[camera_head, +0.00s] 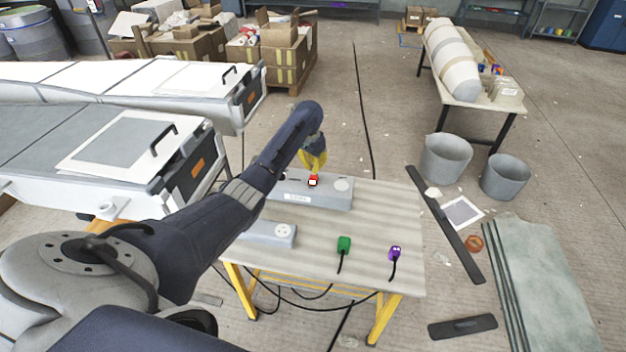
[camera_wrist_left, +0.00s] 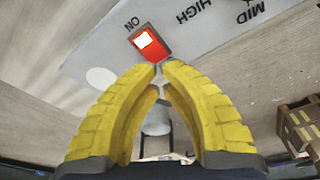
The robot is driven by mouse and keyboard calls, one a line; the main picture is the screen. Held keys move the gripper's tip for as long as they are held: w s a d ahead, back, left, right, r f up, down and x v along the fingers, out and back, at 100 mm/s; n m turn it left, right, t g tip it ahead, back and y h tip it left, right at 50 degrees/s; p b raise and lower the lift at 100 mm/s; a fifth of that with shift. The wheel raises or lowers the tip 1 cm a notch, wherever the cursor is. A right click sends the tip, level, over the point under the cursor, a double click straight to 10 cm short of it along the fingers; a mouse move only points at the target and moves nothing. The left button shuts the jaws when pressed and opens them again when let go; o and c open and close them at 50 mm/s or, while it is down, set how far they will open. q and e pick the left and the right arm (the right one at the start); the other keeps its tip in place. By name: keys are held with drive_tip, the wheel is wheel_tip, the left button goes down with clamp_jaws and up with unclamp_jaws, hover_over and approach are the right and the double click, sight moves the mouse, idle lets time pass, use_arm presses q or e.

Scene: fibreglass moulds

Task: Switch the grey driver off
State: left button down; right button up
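The grey driver (camera_head: 335,199) is a long box at the back of the small table. A red switch with a white patch (camera_head: 313,181) sits on its top. In the left wrist view the red switch (camera_wrist_left: 150,42) lies beside the letters ON on the driver's face (camera_wrist_left: 95,48), with HIGH and MID further right. My left gripper (camera_head: 313,161) has yellow fingers and points down over the switch. In the wrist view its fingertips (camera_wrist_left: 159,68) meet right by the switch's near edge, with nothing between them. I cannot tell whether they touch it. My right gripper is not in view.
A smaller grey socket box (camera_head: 262,235), a green plug (camera_head: 344,244) and a purple plug (camera_head: 396,252) are on the table (camera_head: 350,275). The table's right part is clear. White moulding benches stand left; two grey buckets (camera_head: 445,158) stand on the floor to the right.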

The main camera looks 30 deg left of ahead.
use_arm(q)
drive_tip(key=shift+f, duration=1.9)
idle(1.6)
drive_tip(key=shift+r, duration=3.55)
